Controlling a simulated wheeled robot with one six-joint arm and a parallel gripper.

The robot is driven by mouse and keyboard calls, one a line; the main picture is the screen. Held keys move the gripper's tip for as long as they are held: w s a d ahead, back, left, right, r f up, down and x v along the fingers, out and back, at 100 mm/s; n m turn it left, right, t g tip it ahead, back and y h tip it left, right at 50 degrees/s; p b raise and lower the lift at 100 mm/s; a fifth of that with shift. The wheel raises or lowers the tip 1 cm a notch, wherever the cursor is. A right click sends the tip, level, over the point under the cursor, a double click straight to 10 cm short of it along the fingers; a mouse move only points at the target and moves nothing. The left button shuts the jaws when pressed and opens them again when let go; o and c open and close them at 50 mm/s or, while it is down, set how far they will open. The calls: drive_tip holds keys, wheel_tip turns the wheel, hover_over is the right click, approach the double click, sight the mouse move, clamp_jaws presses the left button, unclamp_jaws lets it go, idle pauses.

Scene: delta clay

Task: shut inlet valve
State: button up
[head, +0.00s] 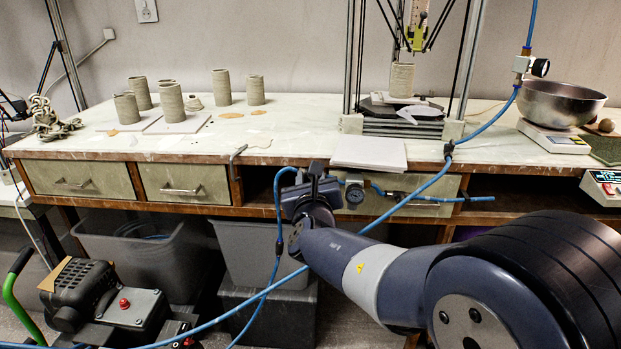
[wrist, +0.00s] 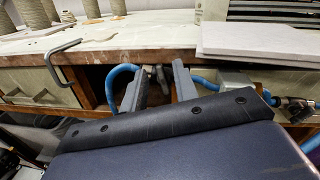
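My gripper (head: 316,172) is at the front edge of the workbench, in front of the open shelf bay. In the wrist view my gripper (wrist: 159,84) is open, its two grey fingers apart. A small metal fitting, seemingly the inlet valve (wrist: 158,74), shows between and beyond the fingertips, where the blue hose (wrist: 119,72) loops in from the left. I cannot tell whether the fingers touch it, nor how its handle is turned. In the head view my gripper hides this fitting.
The workbench (head: 300,112) carries several clay cylinders (head: 171,102), a stack of pale boards (head: 370,153) and a clay printer. A bent metal rod (wrist: 62,60) hangs over the bench edge. Blue hose (head: 420,190) crosses in front. Grey bins (head: 262,252) stand below.

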clamp_jaws()
drive_tip(key=shift+d+m+h+b, duration=0.1)
drive_tip(key=shift+m+h+b, duration=0.35)
drive_tip(key=shift+m+b, duration=0.9)
drive_tip(key=shift+m+h+b, duration=0.45)
drive_tip(key=shift+m+b, duration=0.35)
drive_tip(key=shift+m, duration=0.95)
drive_tip(key=shift+o, duration=0.4)
unclamp_jaws()
drive_tip(key=s+p, duration=0.1)
drive_tip(key=s, duration=1)
drive_tip(key=shift+a+p, duration=0.2)
drive_tip(key=shift+p, duration=0.15)
